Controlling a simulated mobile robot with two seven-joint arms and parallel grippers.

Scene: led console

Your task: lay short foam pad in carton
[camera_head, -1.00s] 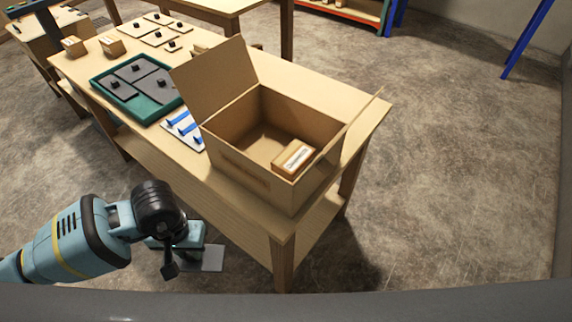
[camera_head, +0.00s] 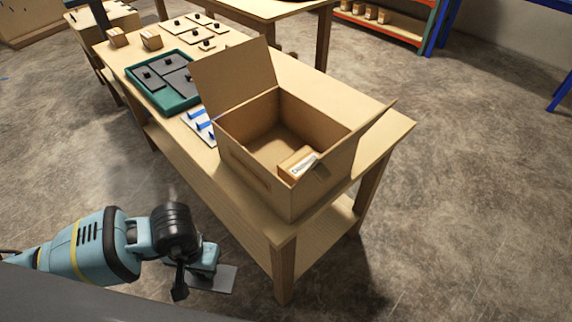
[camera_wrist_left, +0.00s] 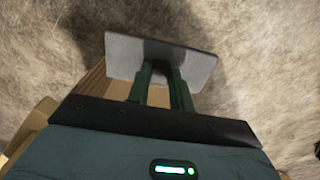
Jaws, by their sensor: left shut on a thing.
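My left gripper (camera_head: 211,274) is low, beside the near side of the table and outside the carton. It is shut on a flat grey pad, which I take to be the short foam pad (camera_head: 226,283). In the left wrist view the pad (camera_wrist_left: 125,56) sits across the tips of the two dark fingers (camera_wrist_left: 160,78), with floor behind it. The open carton (camera_head: 262,179) stands at the near end of the table with flaps raised. A small labelled box (camera_head: 297,161) lies inside it, at the right. My right gripper is not in view.
The wooden table (camera_head: 375,125) carries a green tray (camera_head: 190,104) of dark knobbed pads, a white board with blue pieces (camera_head: 196,121) and two small boxes (camera_head: 151,39). A shelf (camera_head: 390,30) stands at the back. The floor at right is clear.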

